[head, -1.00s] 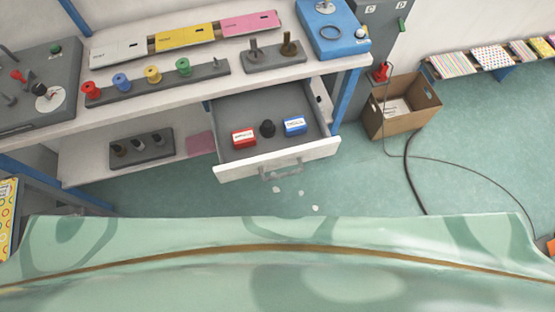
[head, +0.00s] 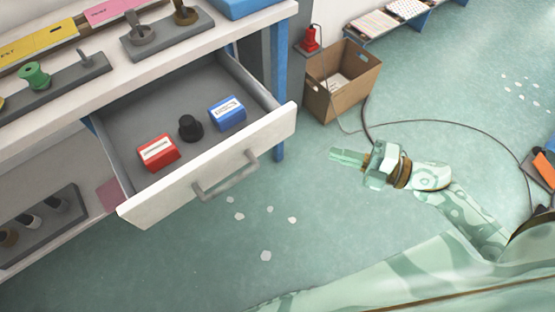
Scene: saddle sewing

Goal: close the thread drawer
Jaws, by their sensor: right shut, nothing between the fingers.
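The thread drawer (head: 206,181) is pulled out from under the white bench top, with its grey handle (head: 226,178) on the front panel. Inside it lie a red box (head: 158,152), a black knob-like piece (head: 189,128) and a blue box (head: 227,112). My right gripper (head: 346,156) is shut and empty. It hangs over the floor to the right of the drawer front, apart from it, with its fingers pointing left. My left gripper is not in view.
A blue bench leg (head: 279,95) stands just behind the drawer's right end. An open cardboard box (head: 343,83) and a dark cable (head: 450,121) are on the floor to the right. White scraps (head: 266,255) lie before the drawer. The floor there is otherwise clear.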

